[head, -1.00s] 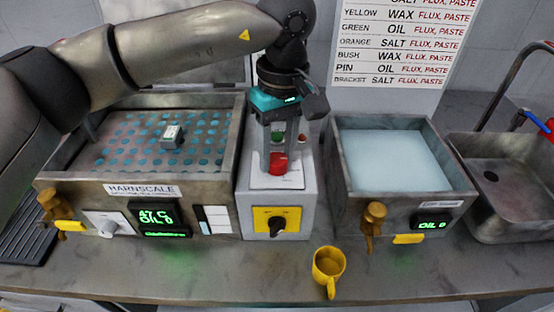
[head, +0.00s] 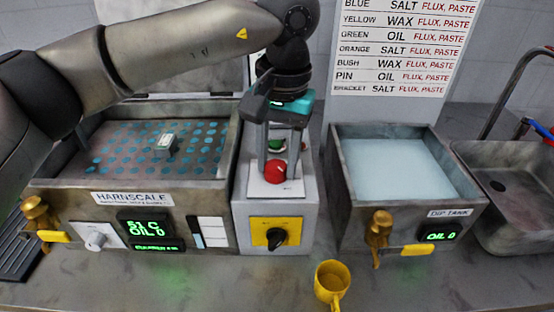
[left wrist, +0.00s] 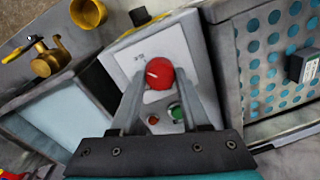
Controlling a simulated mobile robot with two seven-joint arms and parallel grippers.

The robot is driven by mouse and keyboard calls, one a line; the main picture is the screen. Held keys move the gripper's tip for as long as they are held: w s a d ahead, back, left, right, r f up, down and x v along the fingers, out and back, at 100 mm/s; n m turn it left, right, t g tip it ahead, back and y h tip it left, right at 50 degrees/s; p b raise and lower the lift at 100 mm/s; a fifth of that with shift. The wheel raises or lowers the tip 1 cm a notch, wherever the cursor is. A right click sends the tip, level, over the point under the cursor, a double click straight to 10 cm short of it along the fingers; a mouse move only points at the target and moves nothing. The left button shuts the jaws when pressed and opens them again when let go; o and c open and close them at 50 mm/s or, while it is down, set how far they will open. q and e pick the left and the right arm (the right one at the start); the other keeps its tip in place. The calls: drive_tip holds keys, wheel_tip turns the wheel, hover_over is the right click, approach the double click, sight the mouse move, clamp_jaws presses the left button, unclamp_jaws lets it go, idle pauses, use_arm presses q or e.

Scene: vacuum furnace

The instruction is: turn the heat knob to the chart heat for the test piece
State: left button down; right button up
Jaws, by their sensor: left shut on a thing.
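My left gripper (head: 276,165) reaches down over the grey control box (head: 305,222) and is shut on the red knob (head: 276,174) on its top plate. In the left wrist view the fingers close on the red knob (left wrist: 159,73), whose white pointer mark shows. A small grey block (head: 165,143), perhaps the test piece, lies on the blue-dotted floor of the Harnscale bath; it also shows in the left wrist view (left wrist: 303,66). The wall chart (head: 405,50) lists names with wax, oil or salt. The Harnscale display (head: 146,228) glows green, seeming to read 51 C. My right gripper is out of view.
A green button (head: 275,146) sits behind the red knob. A black knob on a yellow plate (head: 276,237) is on the box front. The dip tank (head: 345,190) stands right, with a brass tap (head: 378,235). A yellow mug (head: 331,280) stands near the counter edge.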

sight(282, 167)
use_arm(q)
drive_tip(key=shift+m, duration=0.7)
drive_tip(key=shift+c, duration=1.9)
unclamp_jaws()
wheel_tip(282, 167, up, 15)
drive_tip(key=p, duration=0.2)
drive_tip(key=shift+s+d, duration=0.25)
drive_tip(key=shift+d, duration=0.1)
